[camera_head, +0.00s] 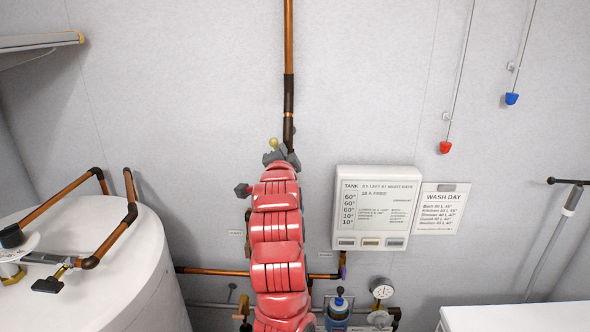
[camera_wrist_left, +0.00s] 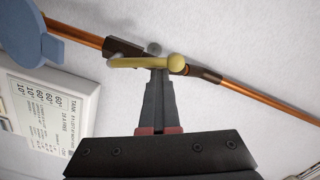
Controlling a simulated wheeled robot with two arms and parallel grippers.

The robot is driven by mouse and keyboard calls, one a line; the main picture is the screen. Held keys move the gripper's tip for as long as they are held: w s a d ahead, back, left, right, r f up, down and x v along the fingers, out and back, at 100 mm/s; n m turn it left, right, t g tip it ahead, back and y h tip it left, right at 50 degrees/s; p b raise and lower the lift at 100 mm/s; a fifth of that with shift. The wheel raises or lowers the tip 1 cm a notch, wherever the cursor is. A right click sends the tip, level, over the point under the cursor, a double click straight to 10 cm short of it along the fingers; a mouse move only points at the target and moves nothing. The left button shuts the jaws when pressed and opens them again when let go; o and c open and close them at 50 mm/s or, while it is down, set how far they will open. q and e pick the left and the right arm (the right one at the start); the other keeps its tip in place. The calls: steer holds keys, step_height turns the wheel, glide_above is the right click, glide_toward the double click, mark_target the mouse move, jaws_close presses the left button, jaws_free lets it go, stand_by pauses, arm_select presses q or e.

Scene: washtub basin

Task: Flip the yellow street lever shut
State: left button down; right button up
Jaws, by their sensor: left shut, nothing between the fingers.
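The yellow lever (camera_wrist_left: 135,62) shows in the left wrist view as a bar with a rounded end. It lies across the copper pipe near dark pipe fittings. In the head view only a small yellow knob (camera_head: 273,143) of it shows above my arm. My left gripper (camera_wrist_left: 159,74) is shut and empty. Its fingertips are right at the lever's bar, near the rounded end; I cannot tell whether they touch. In the head view the left gripper (camera_head: 277,157) is mostly hidden behind my red arm, just below the knob. My right gripper is in neither view.
The vertical copper pipe (camera_head: 289,45) runs up the wall. A white tank sign (camera_head: 375,207) and a wash day notice (camera_head: 440,208) are to the right. A white tank (camera_head: 110,270) with pipes stands left. Gauge (camera_head: 382,289) sits low.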

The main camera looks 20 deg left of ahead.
arm_select(q)
steer(key=s+a+f+n+h+b, duration=0.1)
steer(key=a+f+n+b, duration=0.3)
steer(key=n+b, duration=0.7)
steer(key=shift+s+a, duration=0.25)
steer(key=shift+a, duration=0.3)
steer(key=shift+f+b, duration=0.15)
steer(key=shift+b, duration=0.2)
steer(key=s+d+r, duration=0.3)
steer(key=s+r, duration=0.1)
steer(key=s, duration=0.6)
steer(key=shift+s+r, duration=0.2)
